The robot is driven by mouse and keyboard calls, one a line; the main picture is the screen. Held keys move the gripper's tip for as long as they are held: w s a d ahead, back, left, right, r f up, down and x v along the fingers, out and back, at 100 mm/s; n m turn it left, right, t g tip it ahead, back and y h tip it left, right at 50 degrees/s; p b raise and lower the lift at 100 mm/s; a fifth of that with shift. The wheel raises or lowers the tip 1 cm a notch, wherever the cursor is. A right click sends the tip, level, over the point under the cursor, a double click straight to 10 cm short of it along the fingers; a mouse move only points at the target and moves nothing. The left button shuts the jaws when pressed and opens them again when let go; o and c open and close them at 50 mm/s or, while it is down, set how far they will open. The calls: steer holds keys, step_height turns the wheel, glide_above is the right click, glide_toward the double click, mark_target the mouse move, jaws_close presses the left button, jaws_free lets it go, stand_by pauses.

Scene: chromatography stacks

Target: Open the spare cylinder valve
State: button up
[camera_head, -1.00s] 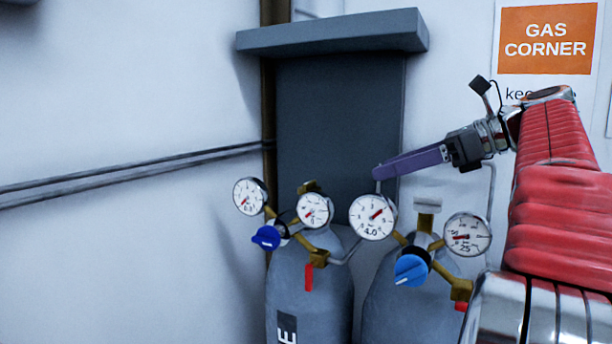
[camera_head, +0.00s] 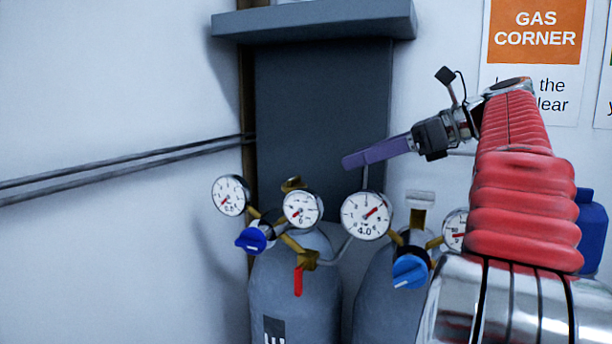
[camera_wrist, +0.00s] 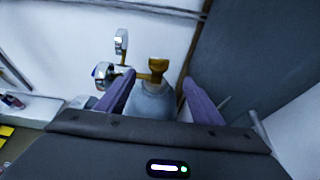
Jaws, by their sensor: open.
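The left grey cylinder (camera_head: 292,285) carries a dark label with part of a letter E; I take it as the spare one. Its brass valve (camera_head: 293,184) is on top, partly behind a gauge. In the wrist view this valve (camera_wrist: 158,66) and the cylinder shoulder (camera_wrist: 153,102) appear between my fingers. My gripper (camera_head: 348,162) has purple fingers and is open and empty. In the head view it is right of and slightly above that valve, over the right cylinder's gauge. The wrist view shows both fingers (camera_wrist: 158,78) spread, apart from the valve.
The left cylinder has two gauges (camera_head: 230,195), a blue knob (camera_head: 251,240) and a red lever (camera_head: 298,281). A second grey cylinder (camera_head: 382,295) with a large gauge (camera_head: 366,215) and blue knob (camera_head: 410,271) stands close right. A dark panel with a ledge (camera_head: 320,22) is behind.

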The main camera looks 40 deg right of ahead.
mark_target(295, 177)
steer(key=x, duration=1.3)
steer(key=shift+a+f, duration=0.1)
steer(key=shift+f, duration=0.05)
steer(key=shift+c, duration=0.4)
steer(key=c, duration=1)
steer(key=shift+o, duration=0.2)
steer(key=shift+w, duration=0.1)
steer(key=shift+w+d+n+g+y, duration=0.1)
steer(key=shift+d+n+g+y, duration=0.1)
steer(key=shift+n+g+y, duration=0.4)
steer(key=shift+w+d+n+g+y, duration=0.15)
steer(key=shift+n+g+y, duration=0.25)
steer(key=shift+n+y, duration=0.35)
steer(key=shift+s, duration=0.1)
